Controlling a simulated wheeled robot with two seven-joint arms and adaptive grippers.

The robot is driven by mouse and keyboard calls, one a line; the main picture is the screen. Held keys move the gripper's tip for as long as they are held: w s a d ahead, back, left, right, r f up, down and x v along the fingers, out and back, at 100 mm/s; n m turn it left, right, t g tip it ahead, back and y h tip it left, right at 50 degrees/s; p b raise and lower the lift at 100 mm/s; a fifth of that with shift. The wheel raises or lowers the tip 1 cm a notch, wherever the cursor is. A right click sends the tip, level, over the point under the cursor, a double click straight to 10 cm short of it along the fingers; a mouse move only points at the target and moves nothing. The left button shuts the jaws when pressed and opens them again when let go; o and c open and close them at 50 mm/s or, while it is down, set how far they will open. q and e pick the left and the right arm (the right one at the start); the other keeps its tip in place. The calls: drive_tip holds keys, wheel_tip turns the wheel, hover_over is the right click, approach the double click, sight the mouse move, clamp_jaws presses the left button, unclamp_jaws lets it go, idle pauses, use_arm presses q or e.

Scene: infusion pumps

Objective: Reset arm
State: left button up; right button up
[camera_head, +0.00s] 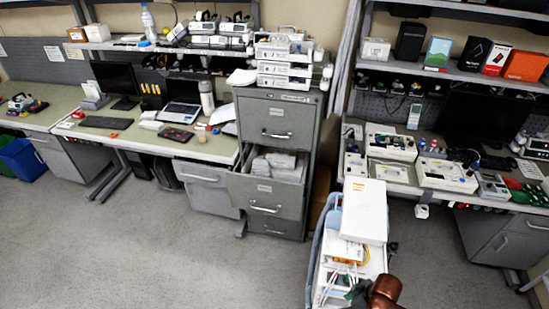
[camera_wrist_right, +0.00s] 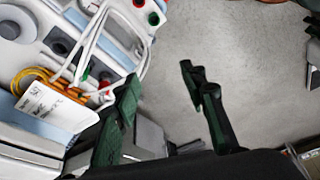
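My right arm comes in at the bottom of the head view as a copper-brown link, in front of the cart. In the right wrist view my right gripper (camera_wrist_right: 160,82) has its two dark green fingers spread apart, with only grey floor between them. The left finger shows in front of or beside a pale blue and white device (camera_wrist_right: 75,110) with white tubes; I cannot tell whether they touch. My left arm and left gripper are out of view.
A white cart (camera_head: 322,285) carries a large white box (camera_head: 364,210), cables and papers. A grey filing cabinet (camera_head: 277,125) has an open drawer (camera_head: 266,190) and stacked pumps (camera_head: 285,68) on top. Benches stand along the wall. The floor (camera_head: 150,240) at left is clear.

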drive_tip(key=s+a+r+m+t, duration=0.2)
drive_tip(key=s+a+r, duration=0.1)
drive_tip(key=a, duration=0.3)
drive_tip(key=s+d+m+h, duration=0.4)
drive_tip(key=s+d+m, duration=0.5)
drive_tip(key=s+d, duration=0.55)
wheel_tip(320, 180, down, 34)
drive_tip(key=n+g+b, duration=0.1)
drive_tip(key=g+b, duration=0.1)
drive_tip(key=b, duration=0.5)
use_arm(q)
wheel_tip(320, 180, down, 13)
drive_tip(key=s+b, duration=0.1)
drive_tip(key=b, duration=0.5)
drive_tip(key=shift+s, duration=0.3)
use_arm(e)
drive_tip(key=s+a+f+g, duration=0.1)
drive_tip(key=s+f, duration=1.9)
drive_tip(key=f, duration=0.4)
drive_tip(key=shift+s+f+n+y, duration=0.3)
drive_tip(key=shift+s+f+y, duration=0.05)
drive_tip(key=shift+y, duration=0.05)
